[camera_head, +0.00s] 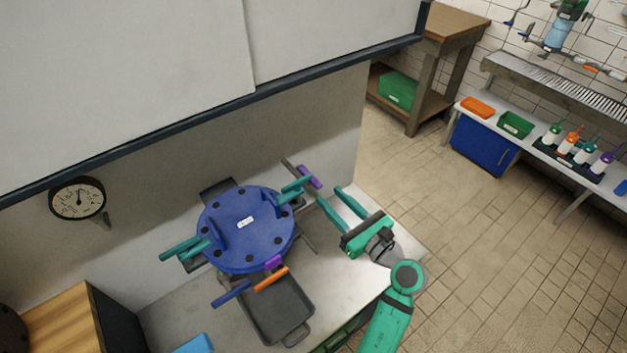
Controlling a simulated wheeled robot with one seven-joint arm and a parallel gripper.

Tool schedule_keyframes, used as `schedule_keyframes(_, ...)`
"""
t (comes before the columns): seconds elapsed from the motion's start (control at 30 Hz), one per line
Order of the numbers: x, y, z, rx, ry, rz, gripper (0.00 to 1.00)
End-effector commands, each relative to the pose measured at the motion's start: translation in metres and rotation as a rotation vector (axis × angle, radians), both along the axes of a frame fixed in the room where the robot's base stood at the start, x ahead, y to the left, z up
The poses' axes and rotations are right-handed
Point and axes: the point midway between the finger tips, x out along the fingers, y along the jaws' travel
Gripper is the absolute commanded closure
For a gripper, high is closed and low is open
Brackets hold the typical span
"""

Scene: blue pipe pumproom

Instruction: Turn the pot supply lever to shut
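A blue round pot (235,250) with a bolted lid and a small white label stands on a pale bench. A purple-ended lever (311,177) sticks out behind its right side, beside teal bars (292,190). At the pot's front are a small purple piece (274,262), an orange handle (271,280) and a blue handle (231,294). Which one is the pot supply lever I cannot tell. My green gripper (329,195) is right of the pot, with its two fingers apart and nothing between them. The fingertips point up-left, just below the purple-ended lever, seemingly not touching it.
A dark tray (280,315) lies in front of the pot. A round gauge (77,199) is on the wall at left. A large pale panel with a dark edge (225,100) overhangs the bench. A wooden table (455,22) and a blue cabinet (483,147) stand beyond open tiled floor.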

Motion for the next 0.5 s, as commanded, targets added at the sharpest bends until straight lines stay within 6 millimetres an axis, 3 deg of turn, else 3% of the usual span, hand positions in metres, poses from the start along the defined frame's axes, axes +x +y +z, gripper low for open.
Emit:
schedule_keyframes(0.3, 0.045, 0.035, 0.000, 0.001, 0.000, 0.005, 0.64)
schedule_keyframes(0.5, 0.065, 0.050, 0.000, 0.002, 0.000, 0.005, 0.64)
